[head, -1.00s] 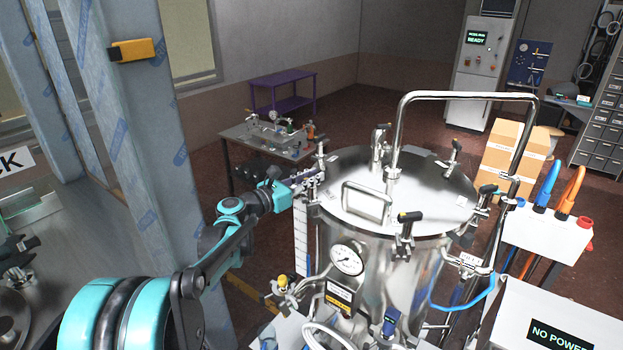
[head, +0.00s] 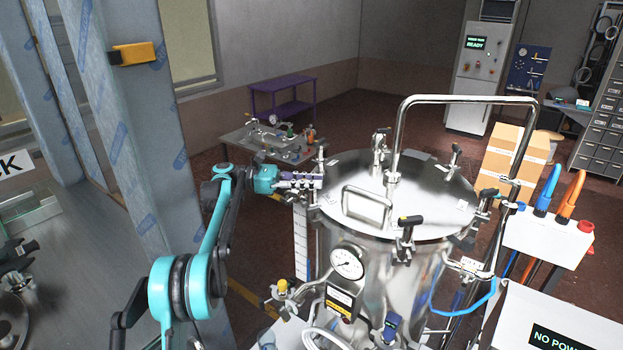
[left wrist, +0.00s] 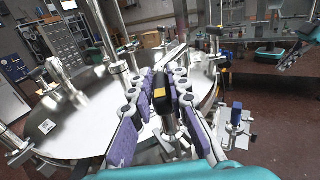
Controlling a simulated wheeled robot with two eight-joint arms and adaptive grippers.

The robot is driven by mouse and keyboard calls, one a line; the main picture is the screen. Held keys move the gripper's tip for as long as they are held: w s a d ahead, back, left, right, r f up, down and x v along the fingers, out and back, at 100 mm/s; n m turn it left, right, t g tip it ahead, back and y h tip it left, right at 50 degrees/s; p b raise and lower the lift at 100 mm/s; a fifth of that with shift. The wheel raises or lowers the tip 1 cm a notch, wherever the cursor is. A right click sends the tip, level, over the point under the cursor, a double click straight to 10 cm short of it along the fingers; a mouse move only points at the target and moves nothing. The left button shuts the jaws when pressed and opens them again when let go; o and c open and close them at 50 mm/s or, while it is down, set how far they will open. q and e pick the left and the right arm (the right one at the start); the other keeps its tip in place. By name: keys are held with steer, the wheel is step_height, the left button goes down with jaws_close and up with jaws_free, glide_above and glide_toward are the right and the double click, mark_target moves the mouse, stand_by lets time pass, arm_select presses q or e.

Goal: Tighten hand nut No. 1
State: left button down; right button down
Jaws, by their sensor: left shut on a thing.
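The steel vessel's round lid (head: 350,235) carries several black-handled hand nuts around its rim, such as one at the front (head: 408,219) and one at the back right (head: 456,147). My left gripper (head: 318,181) is at the lid's left rim. In the left wrist view its purple-padded fingers (left wrist: 165,85) are shut around a black hand nut (left wrist: 160,90) with a yellow mark, on an upright metal stem. This nut is mostly hidden by the fingers in the head view. No number on it is readable. My right gripper is not in view.
A bent steel pipe (head: 399,130) rises over the lid, and a lid handle (head: 367,204) stands near the gripper. A pressure gauge (head: 347,263) is on the vessel's front. A grey bench (head: 240,138) stands behind. A blue-wrapped post (head: 140,150) stands left of my arm.

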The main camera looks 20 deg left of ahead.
arm_select(q)
steer(key=shift+m+g+p, duration=0.75)
steer(key=shift+m+g, duration=0.15)
steer(key=shift+g, duration=0.5)
steer(key=c, duration=1.5)
jaws_free()
steer(key=shift+o, duration=0.2)
